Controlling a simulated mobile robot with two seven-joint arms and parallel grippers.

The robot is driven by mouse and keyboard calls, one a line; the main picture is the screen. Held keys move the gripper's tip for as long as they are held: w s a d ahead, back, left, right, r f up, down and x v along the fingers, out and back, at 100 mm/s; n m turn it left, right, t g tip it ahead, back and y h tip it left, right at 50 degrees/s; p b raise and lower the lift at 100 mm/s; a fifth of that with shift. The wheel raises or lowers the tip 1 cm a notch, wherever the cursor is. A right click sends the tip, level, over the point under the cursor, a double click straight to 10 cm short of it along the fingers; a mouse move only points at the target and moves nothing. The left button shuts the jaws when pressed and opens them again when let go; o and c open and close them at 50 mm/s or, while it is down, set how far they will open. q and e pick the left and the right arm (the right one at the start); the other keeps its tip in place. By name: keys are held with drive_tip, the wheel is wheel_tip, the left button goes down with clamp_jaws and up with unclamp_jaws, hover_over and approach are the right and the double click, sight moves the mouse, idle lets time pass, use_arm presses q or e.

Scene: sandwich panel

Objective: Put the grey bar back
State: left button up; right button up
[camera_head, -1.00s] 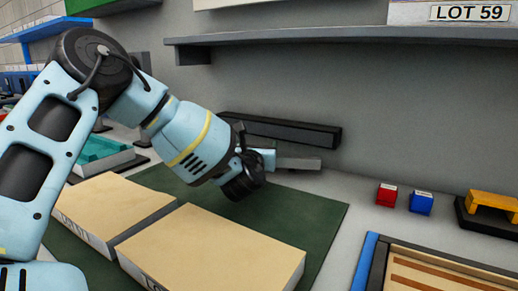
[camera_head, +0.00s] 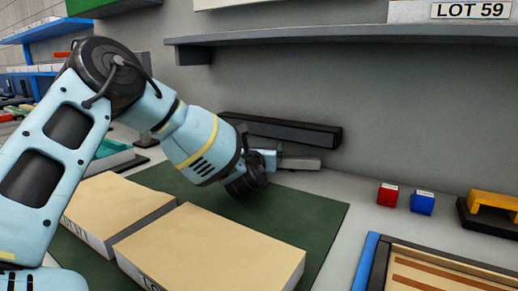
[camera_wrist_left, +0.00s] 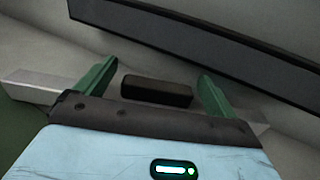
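The light grey bar (camera_head: 302,163) lies near the back of the work surface, in front of the wall. In the left wrist view its left end (camera_wrist_left: 32,84) shows past my gripper, and a pale stretch shows at the right; its middle is hidden. My left gripper (camera_head: 262,160) is at the bar's left part in the head view. In the left wrist view its green fingers (camera_wrist_left: 156,84) stand apart. A dark block (camera_wrist_left: 156,93) shows between them with narrow gaps; I cannot tell whether it belongs to the bar. My right gripper is not in view.
A long dark rail (camera_head: 285,131) runs along the wall just behind the bar. Two tan-topped boxes (camera_head: 212,248) stand on a green mat (camera_head: 318,210) in front. Red (camera_head: 387,195) and blue (camera_head: 422,203) blocks and a yellow piece (camera_head: 490,201) are at right. A shelf (camera_head: 340,38) overhangs.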

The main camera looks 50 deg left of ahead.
use_arm(q)
drive_tip(key=shift+s+d+r, duration=0.1)
drive_tip(key=shift+p+v, duration=0.45)
drive_tip(key=shift+v, duration=3.15)
